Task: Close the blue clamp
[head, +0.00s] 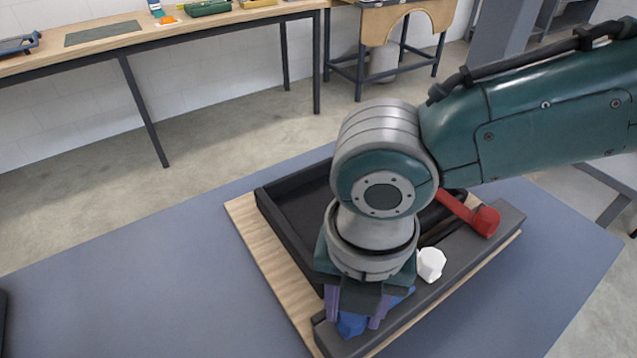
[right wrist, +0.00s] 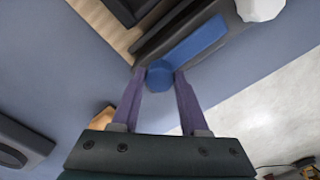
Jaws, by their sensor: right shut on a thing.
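The blue clamp (head: 352,325) is at the near end of a dark bar, partly hidden under my right gripper in the head view. In the right wrist view it is a blue arm (right wrist: 195,42) with a rounded knob (right wrist: 158,77) at its end. The arm lies roughly along the dark bar. My right gripper (head: 357,312) points down with its purple fingers on either side of the knob, shut on it. The fingers also show in the right wrist view (right wrist: 160,78). My left gripper is not in view.
A red clamp (head: 487,221) and a white clamp knob (head: 432,264) sit along the same dark bar (head: 505,212). A black tray (head: 285,215) lies beside it on a wooden board (head: 244,215). A workbench (head: 190,25) stands behind.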

